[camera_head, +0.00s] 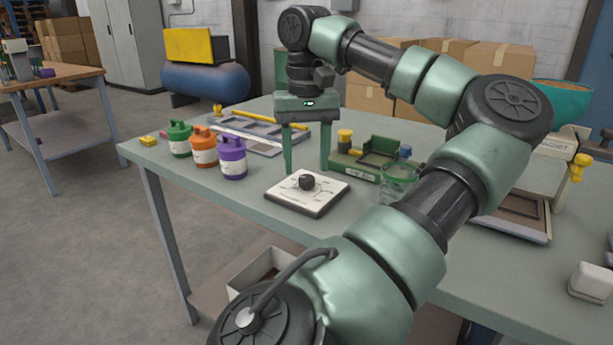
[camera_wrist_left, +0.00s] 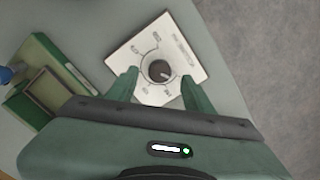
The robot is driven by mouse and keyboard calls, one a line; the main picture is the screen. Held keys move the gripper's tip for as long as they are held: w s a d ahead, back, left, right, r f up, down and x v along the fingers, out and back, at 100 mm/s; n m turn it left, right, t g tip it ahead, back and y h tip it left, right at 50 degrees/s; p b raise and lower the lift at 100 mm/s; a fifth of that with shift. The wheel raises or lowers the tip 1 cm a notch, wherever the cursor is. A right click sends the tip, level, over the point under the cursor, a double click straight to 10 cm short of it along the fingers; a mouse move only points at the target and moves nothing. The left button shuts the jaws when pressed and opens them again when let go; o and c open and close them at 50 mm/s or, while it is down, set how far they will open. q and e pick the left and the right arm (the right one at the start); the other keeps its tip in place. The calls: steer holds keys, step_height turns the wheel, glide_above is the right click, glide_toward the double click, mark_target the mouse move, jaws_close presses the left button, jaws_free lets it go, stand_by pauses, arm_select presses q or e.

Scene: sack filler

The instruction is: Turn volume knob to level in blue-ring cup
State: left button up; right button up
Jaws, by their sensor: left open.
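The volume knob (camera_head: 307,182) is a round black dial on a square white plate (camera_head: 287,194) with printed marks around it. In the left wrist view the knob (camera_wrist_left: 159,70) shows near the plate's middle; its marks are too small to read. My left gripper (camera_head: 306,170) points down, open and empty, its fingers at either side of the knob. In the wrist view the fingertips (camera_wrist_left: 159,77) flank the knob with gaps. I cannot tell how high they are above the plate. A clear cup (camera_head: 398,184) with a green rim stands right of the plate, partly behind my arm. I see no blue-ring cup.
Green (camera_head: 179,141), orange (camera_head: 204,148) and purple (camera_head: 232,159) canisters stand left of the plate. A green fixture (camera_head: 352,162) with a yellow knob stands close to the right. A grey tray (camera_head: 258,142) lies behind. The bench front beside the plate is clear.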

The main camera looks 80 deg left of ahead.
mark_target(306, 181)
arm_select(q)
steer(key=shift+f, duration=1.45)
jaws_close()
